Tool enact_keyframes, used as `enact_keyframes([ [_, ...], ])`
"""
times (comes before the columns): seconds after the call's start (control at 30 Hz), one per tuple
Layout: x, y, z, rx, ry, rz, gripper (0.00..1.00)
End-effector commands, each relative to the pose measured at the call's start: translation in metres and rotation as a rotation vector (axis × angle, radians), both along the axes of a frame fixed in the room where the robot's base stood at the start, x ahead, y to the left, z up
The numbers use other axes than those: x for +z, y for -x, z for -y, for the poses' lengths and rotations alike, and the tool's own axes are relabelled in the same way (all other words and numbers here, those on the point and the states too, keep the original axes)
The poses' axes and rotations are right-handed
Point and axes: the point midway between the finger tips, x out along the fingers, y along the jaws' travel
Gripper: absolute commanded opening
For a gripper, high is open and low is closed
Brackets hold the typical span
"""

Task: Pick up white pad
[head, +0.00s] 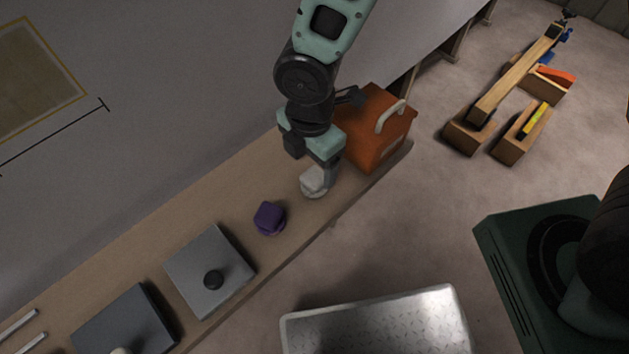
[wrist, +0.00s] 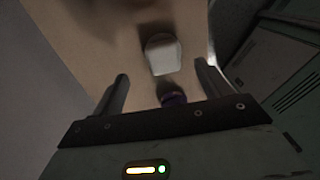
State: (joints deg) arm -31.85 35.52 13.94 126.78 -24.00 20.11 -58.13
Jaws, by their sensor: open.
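The white pad (head: 313,181) lies on the wooden bench (head: 130,250), in front of the orange box. In the wrist view the white pad (wrist: 163,55) shows ahead of the fingertips, between their lines. My gripper (head: 322,178) points down just over the pad and partly covers it. In the wrist view my gripper (wrist: 160,80) has its two fingers wide apart with nothing held between them. I cannot tell whether a finger touches the pad.
A purple object (head: 269,218) sits near the pad on the bench. The orange box (head: 375,128) with a pale handle stands close behind my gripper. Grey plates (head: 195,260) lie further left. A metal-topped surface (head: 380,325) and a green machine (head: 510,240) stand off the bench.

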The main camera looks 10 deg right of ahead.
Motion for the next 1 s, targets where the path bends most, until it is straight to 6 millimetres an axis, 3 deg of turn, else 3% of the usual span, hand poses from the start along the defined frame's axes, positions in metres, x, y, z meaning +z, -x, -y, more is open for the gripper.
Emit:
enact_keyframes([
  [0.33, -0.046, 0.004, 0.006, 0.0, 0.003, -0.002, 0.77],
  [0.67, -0.051, 0.003, 0.006, -0.001, 0.0, 0.0, 0.77],
  [0.83, -0.051, 0.003, 0.006, -0.001, 0.0, 0.0, 0.32],
  [0.87, -0.051, 0.003, 0.006, -0.001, 0.0, 0.0, 0.28],
  [1.0, -0.051, 0.003, 0.006, -0.001, 0.0, 0.0, 0.27],
])
